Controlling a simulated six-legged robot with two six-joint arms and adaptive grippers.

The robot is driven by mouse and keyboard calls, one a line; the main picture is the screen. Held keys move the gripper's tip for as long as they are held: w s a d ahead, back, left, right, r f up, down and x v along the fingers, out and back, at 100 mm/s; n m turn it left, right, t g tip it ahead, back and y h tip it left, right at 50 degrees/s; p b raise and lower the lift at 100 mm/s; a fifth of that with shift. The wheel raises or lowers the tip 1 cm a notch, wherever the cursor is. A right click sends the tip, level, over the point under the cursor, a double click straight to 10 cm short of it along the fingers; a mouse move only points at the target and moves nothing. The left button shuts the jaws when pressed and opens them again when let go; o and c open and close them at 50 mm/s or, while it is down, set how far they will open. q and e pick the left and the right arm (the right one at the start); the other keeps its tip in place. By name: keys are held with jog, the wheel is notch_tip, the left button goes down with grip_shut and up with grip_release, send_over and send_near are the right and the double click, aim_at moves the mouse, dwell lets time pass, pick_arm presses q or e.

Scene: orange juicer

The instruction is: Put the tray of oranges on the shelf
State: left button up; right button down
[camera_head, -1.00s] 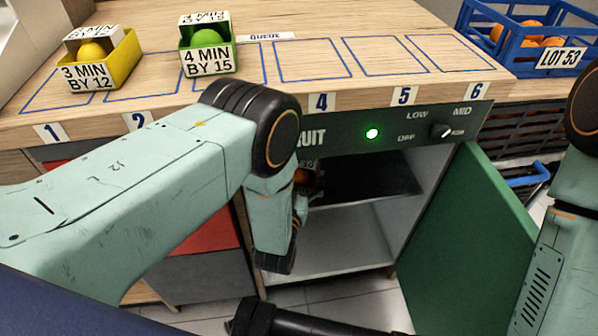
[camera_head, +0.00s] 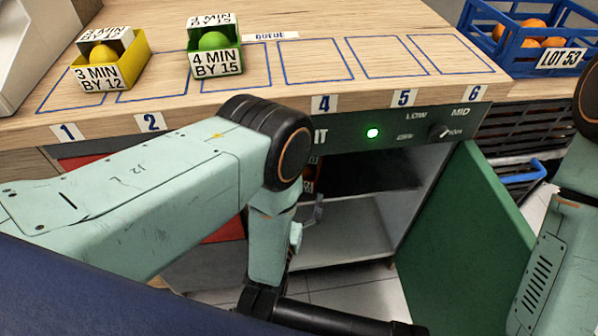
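The fruit cabinet stands open under the counter, with its green door (camera_head: 465,215) swung out to the right. Inside are a dark upper level (camera_head: 375,172) and a pale lower shelf (camera_head: 350,232). A small patch of an orange and label-like marks (camera_head: 308,178) shows behind my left arm at the cabinet's left side; I cannot tell whether it belongs to a tray. A grey part of my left gripper (camera_head: 313,212) shows just below it at the opening. My arm hides the rest, including any grip. My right gripper is out of view; only its arm shows.
A yellow box (camera_head: 127,68) marked "3 MIN BY 12" and a green box (camera_head: 217,63) marked "4 MIN BY 15" stand on the counter (camera_head: 345,20). The outlined slots to their right are empty. A blue crate (camera_head: 505,58) of oranges stands at the right.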

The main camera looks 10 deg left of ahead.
pick_arm(q)
jog(key=s, duration=0.3)
jog(key=shift+s+p, duration=0.1)
jog(key=shift+p, duration=0.2)
